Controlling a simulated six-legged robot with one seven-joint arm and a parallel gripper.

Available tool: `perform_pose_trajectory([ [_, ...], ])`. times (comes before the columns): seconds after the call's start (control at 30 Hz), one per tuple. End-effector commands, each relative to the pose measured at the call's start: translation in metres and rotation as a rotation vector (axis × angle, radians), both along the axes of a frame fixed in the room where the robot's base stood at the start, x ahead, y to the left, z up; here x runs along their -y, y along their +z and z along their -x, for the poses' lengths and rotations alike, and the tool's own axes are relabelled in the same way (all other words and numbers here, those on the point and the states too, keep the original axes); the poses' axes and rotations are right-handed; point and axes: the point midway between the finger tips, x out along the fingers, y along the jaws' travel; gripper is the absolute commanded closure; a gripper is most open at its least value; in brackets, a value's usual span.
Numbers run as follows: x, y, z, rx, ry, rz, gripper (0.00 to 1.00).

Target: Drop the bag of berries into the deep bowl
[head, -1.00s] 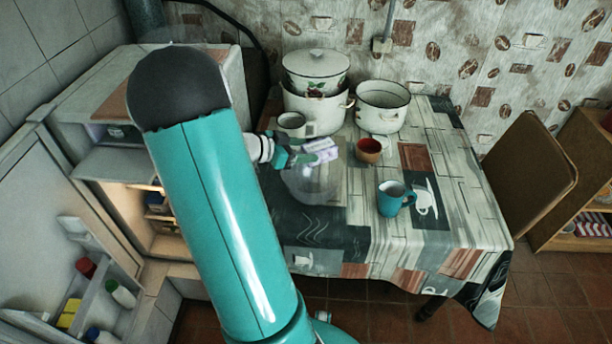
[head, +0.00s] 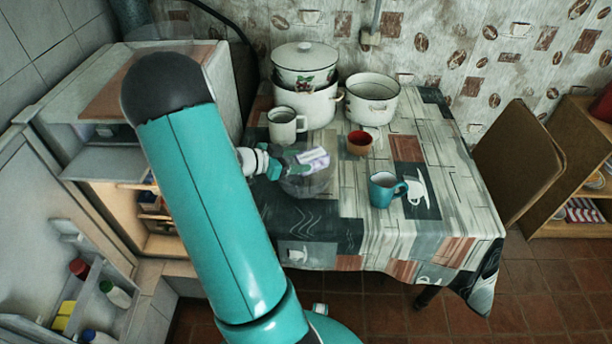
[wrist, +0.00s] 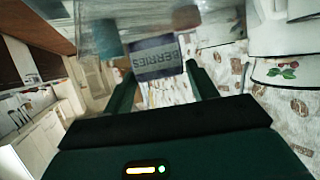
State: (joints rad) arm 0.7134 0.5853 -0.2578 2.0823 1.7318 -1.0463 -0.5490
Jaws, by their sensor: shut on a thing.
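The bag of berries shows as a small pale lilac and white packet (head: 314,160) in the head view. In the wrist view the bag (wrist: 157,58) reads "BERRIES" and sits between the two fingers. My gripper (head: 292,163) is shut on it; the dark green fingers also show in the wrist view (wrist: 160,88). A clear, see-through deep bowl (head: 306,187) stands on the table. The bag appears at or just over the bowl's opening; its exact height against the rim is hard to tell. My arm covers the area left of the bowl.
A white mug (head: 287,125) stands behind the bowl, a red-brown cup (head: 360,143) to its right, and a blue mug (head: 383,190) further right. White enamel pots (head: 372,99) stand at the back. The table (head: 340,232) is clear in front.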

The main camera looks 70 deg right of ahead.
Motion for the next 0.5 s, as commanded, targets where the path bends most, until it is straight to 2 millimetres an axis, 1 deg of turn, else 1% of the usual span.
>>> perform_pose_trajectory([
  [0.07,0.0006,0.0003,-0.0007,-0.001,0.000,0.001,0.72],
  [0.1,0.0008,0.0002,-0.0011,-0.001,0.000,0.001,0.34],
  [0.2,0.0009,0.0002,-0.0014,0.000,0.000,0.000,0.17],
  [0.5,-0.0002,0.0002,-0.0021,0.000,0.000,-0.001,0.17],
])
